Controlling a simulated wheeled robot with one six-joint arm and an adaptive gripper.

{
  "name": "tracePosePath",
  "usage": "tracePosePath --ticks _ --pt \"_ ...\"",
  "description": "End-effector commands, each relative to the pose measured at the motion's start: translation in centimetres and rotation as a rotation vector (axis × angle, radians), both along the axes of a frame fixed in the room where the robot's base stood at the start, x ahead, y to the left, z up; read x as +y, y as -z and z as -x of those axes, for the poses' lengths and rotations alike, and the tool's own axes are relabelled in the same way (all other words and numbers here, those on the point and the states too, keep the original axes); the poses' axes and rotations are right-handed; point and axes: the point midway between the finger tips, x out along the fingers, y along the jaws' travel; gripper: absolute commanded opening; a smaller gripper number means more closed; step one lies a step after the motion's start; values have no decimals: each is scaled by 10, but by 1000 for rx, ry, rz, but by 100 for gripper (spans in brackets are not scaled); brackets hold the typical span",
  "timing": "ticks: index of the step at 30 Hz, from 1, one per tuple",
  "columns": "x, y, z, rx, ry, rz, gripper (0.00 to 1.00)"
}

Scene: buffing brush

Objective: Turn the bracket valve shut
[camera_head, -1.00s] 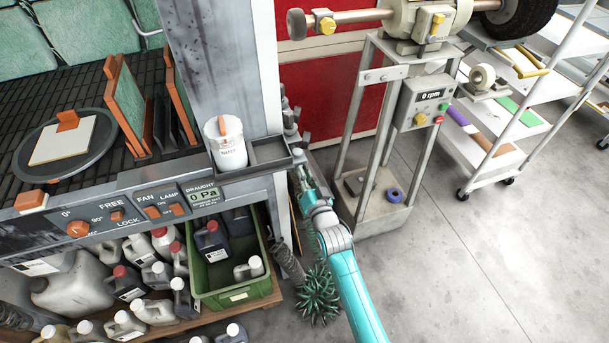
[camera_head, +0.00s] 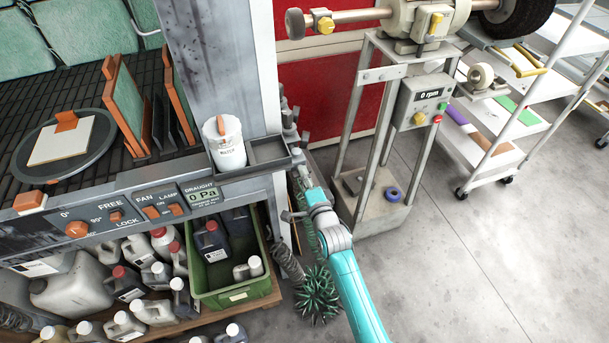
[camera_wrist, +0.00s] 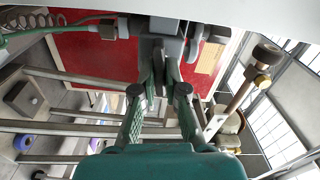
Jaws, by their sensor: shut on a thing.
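The valve (camera_wrist: 166,27) shows in the wrist view as a grey body with a handle at the top middle. My gripper (camera_wrist: 165,68) reaches up to it, its two green fingers drawn together on the grey handle. The fingertips partly hide the handle, so its exact angle is hard to tell. In the head view, the bracket fittings (camera_head: 290,117) show small and dark beside the grey post. My gripper (camera_head: 302,178) is just below them there, its tips too small to make out.
A tray with a white cup (camera_head: 225,145) sits close left of my gripper. The grinder stand (camera_head: 383,210) is close on the right. Open floor (camera_head: 470,280) lies to the right.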

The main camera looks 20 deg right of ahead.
Motion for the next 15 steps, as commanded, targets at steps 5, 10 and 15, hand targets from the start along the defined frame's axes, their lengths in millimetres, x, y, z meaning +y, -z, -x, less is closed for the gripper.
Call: tracePosePath --ticks 5,10,15 --pt "-3 -4 -3 -8 4 -93 0" --pt "-3 -4 -3 -8 4 -148 0" --pt "-3 -4 -3 -8 4 -173 0"
